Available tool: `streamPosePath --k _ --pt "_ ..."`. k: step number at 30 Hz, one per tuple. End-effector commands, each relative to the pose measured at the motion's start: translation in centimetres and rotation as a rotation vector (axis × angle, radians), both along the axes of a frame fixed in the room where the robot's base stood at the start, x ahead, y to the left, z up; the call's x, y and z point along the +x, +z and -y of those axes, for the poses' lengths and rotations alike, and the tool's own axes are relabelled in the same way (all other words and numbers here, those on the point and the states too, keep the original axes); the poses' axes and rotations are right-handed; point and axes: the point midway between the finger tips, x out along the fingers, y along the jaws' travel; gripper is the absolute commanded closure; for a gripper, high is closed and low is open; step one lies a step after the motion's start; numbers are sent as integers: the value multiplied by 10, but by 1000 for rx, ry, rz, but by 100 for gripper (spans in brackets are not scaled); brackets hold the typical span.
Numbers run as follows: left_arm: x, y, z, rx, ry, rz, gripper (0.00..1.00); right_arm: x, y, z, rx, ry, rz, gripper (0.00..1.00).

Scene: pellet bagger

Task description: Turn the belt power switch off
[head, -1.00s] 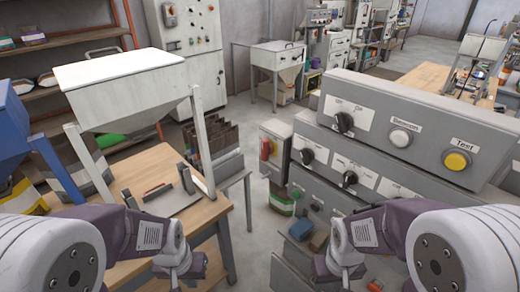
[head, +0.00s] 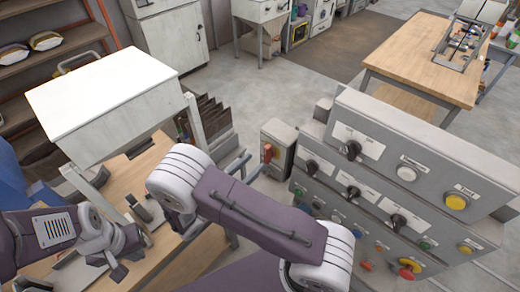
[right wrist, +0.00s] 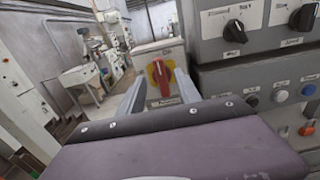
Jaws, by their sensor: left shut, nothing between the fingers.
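The likely belt power switch (head: 267,153) is a red rotary handle on a small grey box beside the button console. In the right wrist view the red handle (right wrist: 161,78) stands nearly upright on a yellow plate, with an "On" label above it and an unreadable label below. My right gripper (head: 247,167) reaches toward the box's front. In the right wrist view its fingers (right wrist: 160,74) are apart, one on each side of the handle in the picture. Contact cannot be told. My left gripper (head: 118,270) is shut and empty above the wooden table.
The grey console (head: 375,190) with black knobs and coloured buttons stands just right of the switch box. A white hopper (head: 100,95) stands at the left over the wooden table (head: 165,245). A wooden bench (head: 425,65) is at the back right. Open floor lies behind the console.

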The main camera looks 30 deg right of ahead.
Motion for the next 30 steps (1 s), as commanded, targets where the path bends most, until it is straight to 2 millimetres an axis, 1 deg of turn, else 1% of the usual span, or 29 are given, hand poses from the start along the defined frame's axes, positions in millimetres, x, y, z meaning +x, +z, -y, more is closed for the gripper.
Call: streamPosePath --k 1,3,7,11,18,20,21,22,23,30 --pt "0 9 0 0 0 0 100 3 5 12 -3 -6 -4 60" --pt "0 15 0 0 0 1 100 8 5 25 -1 -7 -4 60" --pt "0 21 0 0 0 1 100 16 3 44 0 -6 -2 60" --pt "0 23 0 0 0 1 100 20 1 52 1 -4 -2 60" --pt "0 22 0 0 0 1 100 21 0 52 2 -2 -1 60" --pt "0 22 0 0 0 1 100 21 0 52 2 -2 -1 77" --pt "0 22 0 0 0 1 100 21 0 52 2 -2 -1 88" --pt "0 22 0 0 0 1 100 21 0 52 2 -2 -1 96" --pt "0 22 0 0 0 1 100 21 0 52 3 -2 -1 100" --pt "0 22 0 0 0 1 100 21 1 52 0 -2 -5 100"
